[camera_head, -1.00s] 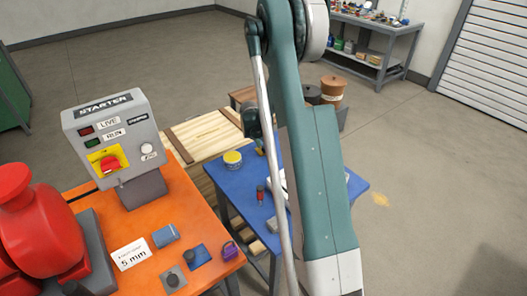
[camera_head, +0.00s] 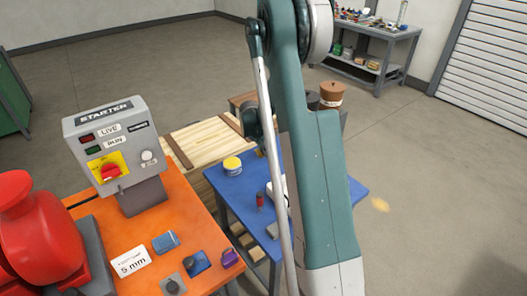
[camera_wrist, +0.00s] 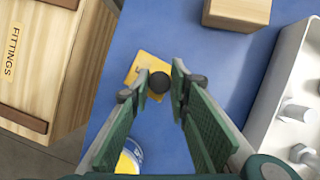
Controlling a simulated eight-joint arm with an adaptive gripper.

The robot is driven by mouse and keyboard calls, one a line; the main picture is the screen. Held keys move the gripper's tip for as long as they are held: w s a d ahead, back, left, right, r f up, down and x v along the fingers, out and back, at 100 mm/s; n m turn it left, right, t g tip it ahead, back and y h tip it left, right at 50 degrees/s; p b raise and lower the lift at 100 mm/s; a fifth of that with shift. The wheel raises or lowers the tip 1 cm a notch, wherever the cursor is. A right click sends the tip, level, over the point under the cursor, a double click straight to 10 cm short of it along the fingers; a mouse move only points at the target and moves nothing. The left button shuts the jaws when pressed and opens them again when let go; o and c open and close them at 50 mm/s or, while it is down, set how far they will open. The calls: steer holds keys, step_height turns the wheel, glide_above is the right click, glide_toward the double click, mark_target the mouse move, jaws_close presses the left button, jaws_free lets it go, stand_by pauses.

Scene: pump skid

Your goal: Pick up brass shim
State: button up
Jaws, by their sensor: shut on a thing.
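The brass shim (camera_wrist: 146,65) is a flat yellow plate with a dark round knob (camera_wrist: 159,82), seen in the wrist view over the blue tabletop (camera_wrist: 180,40). My gripper (camera_wrist: 161,80) is shut on the shim's knob, with one green-padded finger on each side of it. Part of the plate is hidden behind the left finger and the knob. I cannot tell whether the plate touches the tabletop. In the head view my arm hides the fingertips, and the shim cannot be made out clearly.
A wooden FITTINGS crate (camera_wrist: 60,45) stands left, a wooden block (camera_wrist: 237,12) above, and a white tray with bolts (camera_wrist: 278,100) right. A yellow-lidded tin (camera_head: 232,165) and a small red-and-dark item (camera_head: 260,201) stand on the blue table. The orange bench (camera_head: 200,215) carries the starter box (camera_head: 110,150).

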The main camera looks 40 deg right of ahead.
step_height(320, 180, up, 7)
steer(key=shift+f+p, duration=0.1)
steer(key=shift+p, duration=0.5)
